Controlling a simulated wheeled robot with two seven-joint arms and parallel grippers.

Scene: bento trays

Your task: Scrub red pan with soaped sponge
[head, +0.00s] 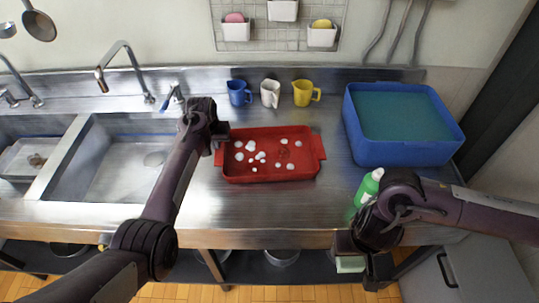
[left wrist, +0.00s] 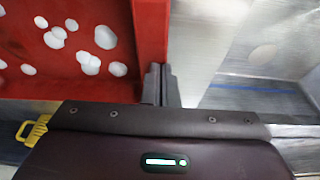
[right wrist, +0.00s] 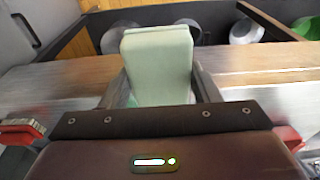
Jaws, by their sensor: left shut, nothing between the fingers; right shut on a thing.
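The red pan (head: 270,176) lies on the steel counter with several white blotches on its floor, and a dull brownish patch shows near its right. My left gripper (head: 219,140) is shut and empty at the pan's left end. In the left wrist view its fingers (left wrist: 163,80) sit together right beside the pan's red wall (left wrist: 151,40); I cannot tell whether they touch it. My right gripper (head: 360,259) is shut on a pale green sponge (right wrist: 158,60), near the counter's front edge. The sponge also shows low in the head view (head: 350,265). Soap on it cannot be made out.
A green bottle (head: 369,186) stands close behind my right gripper. A blue tub (head: 410,153) is at the right rear. Blue (head: 238,94), white (head: 270,93) and yellow (head: 302,94) cups stand behind the pan. A sink (head: 125,165) lies left. Counter in front of the pan is clear.

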